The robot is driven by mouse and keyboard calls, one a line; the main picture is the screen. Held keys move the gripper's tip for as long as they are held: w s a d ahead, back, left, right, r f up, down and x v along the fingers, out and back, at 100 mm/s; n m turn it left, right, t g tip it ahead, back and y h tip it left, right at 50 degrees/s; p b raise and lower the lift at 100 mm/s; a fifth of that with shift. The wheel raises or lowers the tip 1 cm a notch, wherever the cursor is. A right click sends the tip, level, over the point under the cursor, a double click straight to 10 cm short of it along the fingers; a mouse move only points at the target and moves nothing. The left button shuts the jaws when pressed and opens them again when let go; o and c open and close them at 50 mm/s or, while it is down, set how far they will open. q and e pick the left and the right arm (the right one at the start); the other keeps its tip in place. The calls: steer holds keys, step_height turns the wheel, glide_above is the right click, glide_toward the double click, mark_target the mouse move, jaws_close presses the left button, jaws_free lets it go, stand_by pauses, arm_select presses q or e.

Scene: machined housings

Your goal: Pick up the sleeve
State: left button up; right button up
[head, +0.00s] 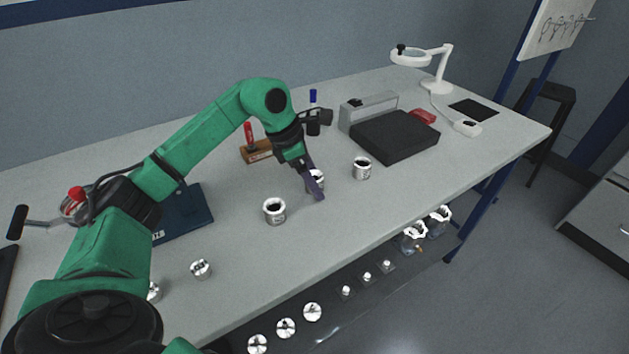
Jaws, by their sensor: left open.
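Several silvery metal cylinders with dark open tops stand on the grey table (330,245); I cannot tell for sure which one is the sleeve. One cylinder (320,175) is at my left gripper (314,190), partly hidden by its purple finger. The gripper reaches down from the green arm and its jaws are open; I cannot tell whether it touches the cylinder. A second cylinder (275,211) stands to the left and nearer, and a third (362,169) stands to the right. My right gripper is not in view.
A flat silvery part (201,269) lies near the front left. A black block (396,136), a magnifier lamp (437,75), a wooden holder (257,151) with a red-handled tool and a dark blue case (187,213) are also on the table. The front right table surface is clear.

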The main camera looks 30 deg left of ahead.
arm_select(q)
steer(key=c, duration=1.4)
jaws_close()
steer(key=shift+r, duration=0.15)
